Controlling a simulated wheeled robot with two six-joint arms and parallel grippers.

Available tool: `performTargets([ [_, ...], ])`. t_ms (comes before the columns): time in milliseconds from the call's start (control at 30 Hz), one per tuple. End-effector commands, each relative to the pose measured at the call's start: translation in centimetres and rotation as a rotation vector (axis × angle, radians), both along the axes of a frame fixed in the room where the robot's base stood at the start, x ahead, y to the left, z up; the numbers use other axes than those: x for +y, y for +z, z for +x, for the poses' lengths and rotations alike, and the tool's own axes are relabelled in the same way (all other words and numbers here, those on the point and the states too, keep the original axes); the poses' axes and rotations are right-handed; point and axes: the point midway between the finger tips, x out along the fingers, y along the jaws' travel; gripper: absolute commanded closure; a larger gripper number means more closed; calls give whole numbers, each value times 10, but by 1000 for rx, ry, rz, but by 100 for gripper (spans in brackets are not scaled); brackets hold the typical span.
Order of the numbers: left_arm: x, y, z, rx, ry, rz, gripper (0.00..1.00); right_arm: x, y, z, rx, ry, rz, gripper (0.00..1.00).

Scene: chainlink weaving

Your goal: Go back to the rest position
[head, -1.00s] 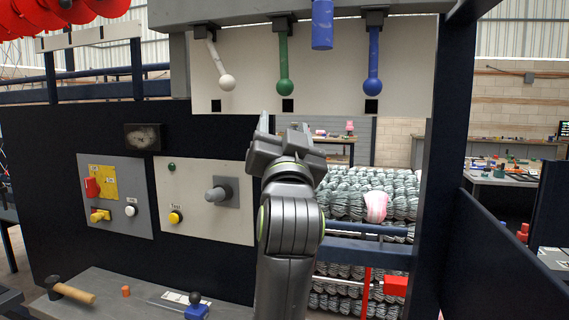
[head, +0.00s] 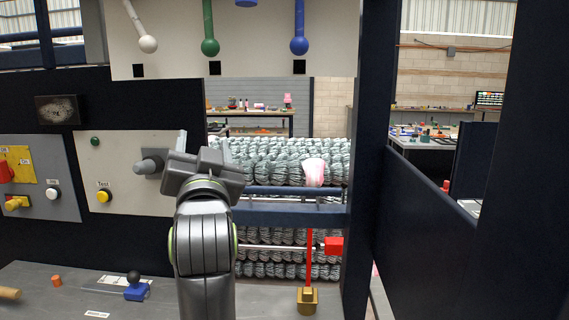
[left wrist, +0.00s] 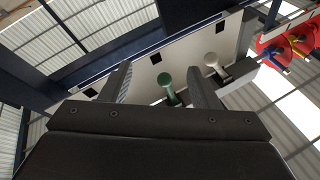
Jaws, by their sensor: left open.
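My left gripper (head: 203,150) is raised in front of the machine, at the right edge of the pale Test panel (head: 120,195). It is open, and in the left wrist view its two fingers (left wrist: 158,85) point up with a gap between them. Nothing is held in it. Behind that gap, the green lever (left wrist: 168,88) and the white lever (left wrist: 213,65) hang from the upper panel, apart from the fingers. In the head view the green lever (head: 209,45), white lever (head: 148,43) and blue lever (head: 299,45) hang above the gripper. My right gripper is not in view.
Rows of grey-green wire coils (head: 280,165) fill the machine opening, with a pink piece (head: 314,172) on them. A red rod (head: 309,260) stands below. A dark post (head: 372,130) bounds the right. A grey shelf (head: 65,280) holds small tools.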

Motion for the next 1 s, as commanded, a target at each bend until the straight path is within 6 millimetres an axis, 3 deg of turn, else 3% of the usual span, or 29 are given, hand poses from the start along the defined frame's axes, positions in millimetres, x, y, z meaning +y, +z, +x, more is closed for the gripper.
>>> performTargets([
  [33,10,-28,5,55,2,-13,45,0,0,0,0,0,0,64],
  [233,39,-126,11,250,-10,-76,45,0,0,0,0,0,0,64],
  [467,69,-235,-9,474,-15,-154,45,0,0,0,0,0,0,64],
  [767,100,-363,-71,769,-2,-261,45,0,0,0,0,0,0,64],
  [1000,118,-447,-148,1006,20,-349,45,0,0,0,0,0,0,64],
])
